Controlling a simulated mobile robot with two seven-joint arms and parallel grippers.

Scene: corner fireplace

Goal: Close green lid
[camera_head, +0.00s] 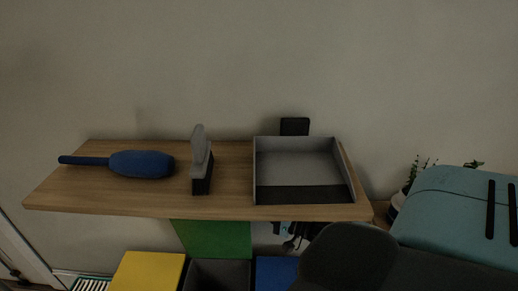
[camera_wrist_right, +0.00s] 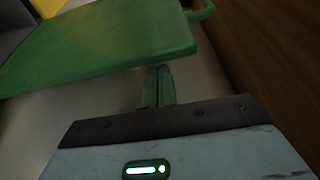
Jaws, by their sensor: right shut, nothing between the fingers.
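The green lid (camera_head: 212,238) stands raised at the back of a dark open bin (camera_head: 220,275), below the wooden shelf. In the right wrist view the green lid (camera_wrist_right: 110,45) fills the upper left as a broad panel. My right gripper (camera_wrist_right: 157,78) is shut and empty, its fingers close to the lid's near edge. I cannot tell whether they touch it. My left gripper is in neither view.
A yellow lid (camera_head: 147,271) and a blue lid (camera_head: 276,272) flank the open bin. The wooden shelf (camera_head: 228,163) overhangs behind, holding a blue duster (camera_head: 142,164), an upright brush (camera_head: 201,165) and a grey tray (camera_head: 297,168). A potted plant (camera_head: 411,178) stands right.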

